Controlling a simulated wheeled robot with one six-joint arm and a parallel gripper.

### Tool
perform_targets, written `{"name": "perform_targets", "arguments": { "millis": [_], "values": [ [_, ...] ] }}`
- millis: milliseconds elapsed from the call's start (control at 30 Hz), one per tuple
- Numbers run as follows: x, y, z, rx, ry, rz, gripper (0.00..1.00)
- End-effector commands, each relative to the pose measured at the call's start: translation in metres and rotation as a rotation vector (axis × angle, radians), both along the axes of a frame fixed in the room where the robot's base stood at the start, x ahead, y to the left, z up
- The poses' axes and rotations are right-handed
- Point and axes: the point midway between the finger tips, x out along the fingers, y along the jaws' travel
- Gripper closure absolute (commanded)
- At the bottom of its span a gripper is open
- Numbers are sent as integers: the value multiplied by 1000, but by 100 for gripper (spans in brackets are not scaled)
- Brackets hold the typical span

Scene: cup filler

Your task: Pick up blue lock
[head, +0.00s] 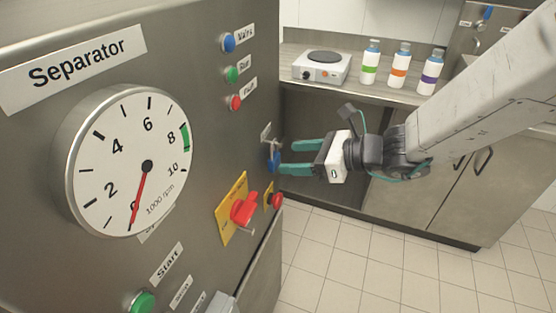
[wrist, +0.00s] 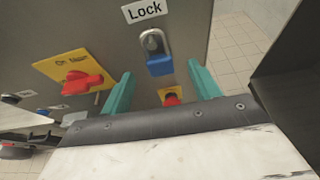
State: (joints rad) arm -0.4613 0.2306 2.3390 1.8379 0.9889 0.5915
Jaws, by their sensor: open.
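The blue lock (wrist: 160,66) hangs by its metal shackle on the separator panel under a "Lock" label (wrist: 145,10). In the head view the lock (head: 273,162) shows at the panel's right edge, partly hidden by the fingers. My gripper (head: 281,157) is open, its two teal fingers pointing at the panel with the lock close to their tips. In the wrist view the lock lies between and beyond the fingers of my gripper (wrist: 163,88). I cannot tell whether a finger touches it.
A red rotary switch (head: 244,208) on a yellow plate and a red button (head: 277,201) sit below the lock. The separator's gauge (head: 125,160) is at left. A hot plate (head: 322,66) and several bottles (head: 399,65) stand on the counter behind. The tiled floor is clear.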

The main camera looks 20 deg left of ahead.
Motion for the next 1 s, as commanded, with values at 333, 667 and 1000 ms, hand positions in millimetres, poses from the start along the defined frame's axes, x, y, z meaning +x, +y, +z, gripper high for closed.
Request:
{"name": "perform_targets", "arguments": {
  "millis": [333,667,1000],
  "values": [
    [1,40,-12,0,-1,4,38],
    [2,40,-12,0,-2,2,69],
    [2,40,-11,0,-3,1,93]
  ]
}}
